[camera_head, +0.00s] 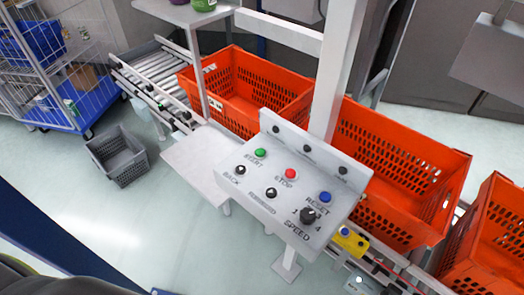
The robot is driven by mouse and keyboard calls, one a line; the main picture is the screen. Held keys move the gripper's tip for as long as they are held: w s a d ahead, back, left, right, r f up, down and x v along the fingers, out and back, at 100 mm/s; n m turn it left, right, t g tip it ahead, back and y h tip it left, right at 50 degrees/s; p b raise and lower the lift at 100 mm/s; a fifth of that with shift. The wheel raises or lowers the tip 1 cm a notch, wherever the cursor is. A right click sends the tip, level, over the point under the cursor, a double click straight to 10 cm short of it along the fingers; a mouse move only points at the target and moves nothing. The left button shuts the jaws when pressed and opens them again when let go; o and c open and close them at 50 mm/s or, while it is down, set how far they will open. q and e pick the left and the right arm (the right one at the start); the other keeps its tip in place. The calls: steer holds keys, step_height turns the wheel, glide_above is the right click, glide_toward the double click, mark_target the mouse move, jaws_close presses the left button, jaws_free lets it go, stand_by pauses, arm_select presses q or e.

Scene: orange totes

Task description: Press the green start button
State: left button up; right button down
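The green start button (260,153) is a small round button at the upper left of a white control panel (250,187), with the word START printed below it. A red stop button (290,173) and a blue reset button (325,197) lie to its right. Two black buttons, one of them the back button (240,169), and a black speed knob (307,215) are nearer the front. Nothing covers the green button. Neither of my grippers shows in the head view.
Orange totes (402,150) stand on a roller conveyor (165,72) behind the panel. A white post (338,70) rises behind the panel. A grey crate (117,155) is on the floor at left, near a wire cart (40,62). Open floor lies left of the panel.

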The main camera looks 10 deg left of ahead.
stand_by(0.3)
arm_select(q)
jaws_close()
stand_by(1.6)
